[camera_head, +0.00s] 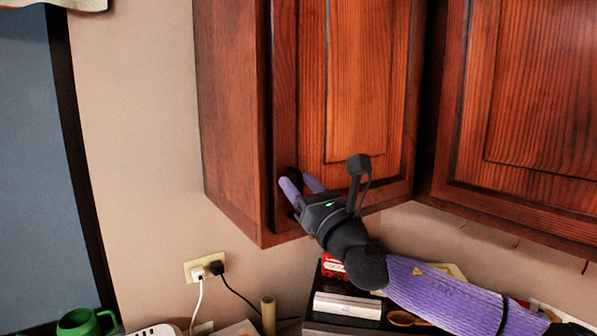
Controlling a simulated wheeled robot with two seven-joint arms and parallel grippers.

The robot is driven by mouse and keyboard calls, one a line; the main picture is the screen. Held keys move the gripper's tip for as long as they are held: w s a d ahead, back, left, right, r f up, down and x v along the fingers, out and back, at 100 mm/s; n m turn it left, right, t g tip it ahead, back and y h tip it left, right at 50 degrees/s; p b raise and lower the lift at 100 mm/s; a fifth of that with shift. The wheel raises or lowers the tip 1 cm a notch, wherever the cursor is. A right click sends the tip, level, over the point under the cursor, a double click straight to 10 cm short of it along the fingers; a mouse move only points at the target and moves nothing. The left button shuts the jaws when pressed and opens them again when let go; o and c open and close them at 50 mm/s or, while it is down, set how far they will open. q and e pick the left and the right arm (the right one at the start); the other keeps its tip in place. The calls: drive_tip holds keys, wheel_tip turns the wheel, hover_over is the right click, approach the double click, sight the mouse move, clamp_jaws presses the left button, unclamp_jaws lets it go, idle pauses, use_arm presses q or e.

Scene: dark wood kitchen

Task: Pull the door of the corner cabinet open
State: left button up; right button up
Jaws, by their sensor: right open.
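The wooden wall cabinet in the middle has a plain side panel (228,110) on the left and a framed door (310,70) on its front. The door looks closed against the cabinet. My right gripper (299,180) reaches up from the lower right to the door's lower left corner. Its two purple fingers are apart, with a dark round knob (292,174) showing between them. I cannot tell whether the fingers touch the knob. My left gripper is not in view.
Another wooden cabinet door (540,90) adjoins on the right. Below are a wall outlet (204,266) with two plugs, a green mug (82,323), a red box (333,268) and a wooden spoon (402,318). The wall left of the cabinet is bare.

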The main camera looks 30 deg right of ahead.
drive_tip(key=shift+w, duration=0.15)
clamp_jaws()
idle(1.4)
